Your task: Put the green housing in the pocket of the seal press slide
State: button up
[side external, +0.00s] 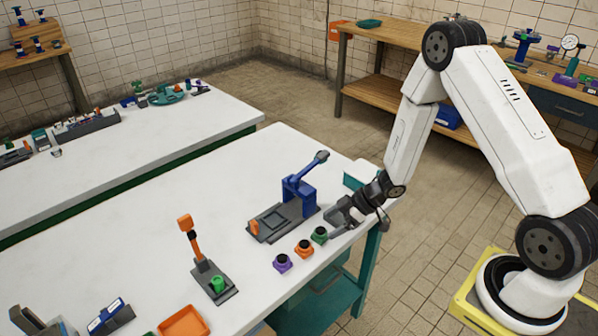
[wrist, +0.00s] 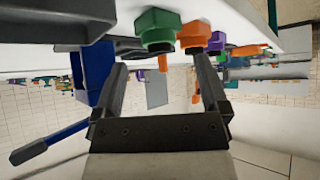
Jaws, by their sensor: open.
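The green housing (side external: 319,234) stands on the white table near its front edge, with a dark round top. It also shows at the top of the wrist view (wrist: 160,27), beyond the fingertips. My gripper (side external: 338,224) is open and empty, low over the table edge just right of the green housing; its two spread fingers show in the wrist view (wrist: 160,64). The blue press (side external: 298,192) with a raised lever stands behind the housing. Its grey slide (side external: 268,224) has an orange knob at the left; the pocket appears empty, though small here.
An orange housing (side external: 304,249) and a purple housing (side external: 282,263) stand in a row beside the green one. An orange-levered fixture (side external: 212,282) holding a green part and an orange tray (side external: 184,322) are further left. The table between is clear.

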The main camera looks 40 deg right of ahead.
aim_at(323, 230)
jog(key=shift+x, duration=2.35)
jog(key=shift+w, duration=0.1)
grip_shut()
